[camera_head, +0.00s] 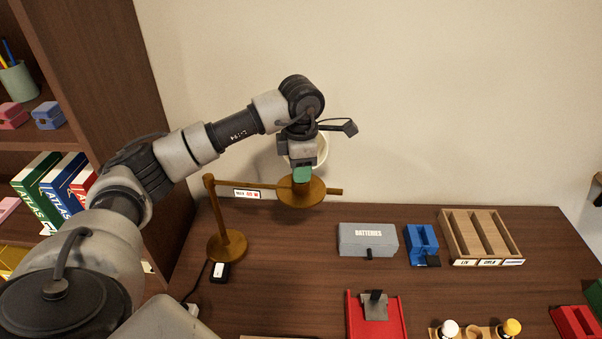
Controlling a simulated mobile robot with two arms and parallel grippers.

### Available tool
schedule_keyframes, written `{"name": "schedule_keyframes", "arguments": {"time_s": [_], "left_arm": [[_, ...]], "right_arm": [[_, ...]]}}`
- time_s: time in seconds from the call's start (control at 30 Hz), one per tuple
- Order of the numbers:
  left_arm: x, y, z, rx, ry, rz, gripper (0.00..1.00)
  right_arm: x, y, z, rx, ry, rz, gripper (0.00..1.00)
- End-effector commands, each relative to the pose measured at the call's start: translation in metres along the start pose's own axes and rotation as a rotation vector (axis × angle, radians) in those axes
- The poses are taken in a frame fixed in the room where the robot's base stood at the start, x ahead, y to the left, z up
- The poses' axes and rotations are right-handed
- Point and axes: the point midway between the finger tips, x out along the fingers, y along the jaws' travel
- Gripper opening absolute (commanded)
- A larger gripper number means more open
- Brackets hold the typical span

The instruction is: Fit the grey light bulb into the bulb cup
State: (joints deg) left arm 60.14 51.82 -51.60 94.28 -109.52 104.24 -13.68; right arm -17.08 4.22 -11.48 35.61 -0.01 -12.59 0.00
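A brass-coloured lamp stand (230,215) rises from a round base at the back left of the desk. Its horizontal arm carries a round brass piece (316,192), which looks like the place of the bulb cup; the cup's opening is hidden. My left gripper (302,172) points down right above this piece, with a green part at its tip. A pale rounded shape (321,150) shows partly behind the gripper; I cannot tell whether it is the grey bulb. Whether the fingers hold anything is hidden. My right gripper is not in view.
A wooden rack (483,334) with a white-topped and a yellow-topped bulb is at the front right. A grey batteries box (368,240), blue holder (422,243), wooden tray (483,240) and red stand (377,318) occupy the desk. A bookshelf (118,60) stands left.

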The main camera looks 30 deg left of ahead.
Motion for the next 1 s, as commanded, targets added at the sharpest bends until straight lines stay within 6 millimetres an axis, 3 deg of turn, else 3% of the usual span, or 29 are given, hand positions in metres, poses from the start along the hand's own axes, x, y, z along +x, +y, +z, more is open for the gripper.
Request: {"name": "schedule_keyframes", "arguments": {"time_s": [0.03, 0.13, 0.47, 0.77, 1.0], "left_arm": [[0.0, 0.0, 0.0, 0.0, 0.0, 0.0, 0.28], [0.0, 0.0, 0.0, 0.0, 0.0, 0.0, 0.13], [-0.004, 0.0, 0.0, 0.0, -0.001, 0.0, 0.13], [-0.042, 0.002, 0.001, 0.001, -0.006, 0.004, 0.13], [-0.075, -0.05, 0.005, 0.006, -0.004, 0.006, 0.13]], "right_arm": [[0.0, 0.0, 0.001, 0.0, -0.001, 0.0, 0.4], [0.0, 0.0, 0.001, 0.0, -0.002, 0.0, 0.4], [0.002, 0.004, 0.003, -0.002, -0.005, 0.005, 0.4], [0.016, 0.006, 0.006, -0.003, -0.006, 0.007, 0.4], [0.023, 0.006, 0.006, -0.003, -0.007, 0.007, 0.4]]}}
